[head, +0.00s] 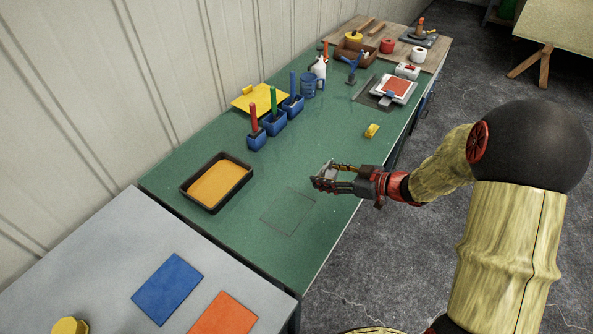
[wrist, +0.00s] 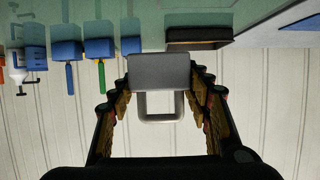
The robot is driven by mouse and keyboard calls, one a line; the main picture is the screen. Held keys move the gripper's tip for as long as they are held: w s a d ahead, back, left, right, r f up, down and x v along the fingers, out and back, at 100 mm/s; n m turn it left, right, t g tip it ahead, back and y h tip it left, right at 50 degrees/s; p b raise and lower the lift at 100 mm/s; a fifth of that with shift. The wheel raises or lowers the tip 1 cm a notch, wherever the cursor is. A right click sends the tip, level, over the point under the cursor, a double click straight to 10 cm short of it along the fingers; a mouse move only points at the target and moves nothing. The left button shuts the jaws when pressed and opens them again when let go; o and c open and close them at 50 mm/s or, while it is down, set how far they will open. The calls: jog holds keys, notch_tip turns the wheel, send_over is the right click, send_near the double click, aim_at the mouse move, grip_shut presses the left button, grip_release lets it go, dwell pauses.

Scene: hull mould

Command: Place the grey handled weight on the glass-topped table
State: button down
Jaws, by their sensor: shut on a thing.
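My gripper (head: 322,180) is shut on the grey handled weight (wrist: 159,72). In the wrist view the weight is a grey block with a loop handle, and the handle lies between the two fingers. In the head view the weight (head: 327,171) is small and partly hidden by the fingers. My gripper is above the green-topped table (head: 240,230), near its right edge and beside a faint square outline (head: 288,211). A pale grey-topped table (head: 95,250) stands at the lower left. I cannot tell from the surfaces which top is glass.
A dark tray with an orange inside (head: 217,182) is left of my gripper. Blue holders with coloured handles (head: 273,122) stand behind it. A yellow block (head: 371,131) lies near the right edge. Blue (head: 167,288) and orange (head: 223,316) squares lie on the grey top.

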jog(key=a+f+b, duration=0.2)
jog(key=a+f, duration=0.1)
jog(key=a, duration=0.4)
jog(key=b, duration=0.2)
send_over(288, 210)
jog(key=d, duration=0.1)
jog(key=f, duration=0.4)
jog(key=shift+w+d+f, duration=0.15)
jog(key=shift+w+d, duration=0.05)
jog(key=shift+s+a+f+b, duration=0.1)
jog(key=shift+a+f+b, duration=0.5)
jog(key=shift+f, duration=0.15)
jog(key=shift+a+f+b, duration=0.1)
jog(key=shift+f+b, duration=0.8)
jog(key=shift+f, duration=0.65)
jog(key=shift+f, duration=0.1)
jog(key=c, duration=0.9)
grip_release()
jog(key=shift+f, duration=0.15)
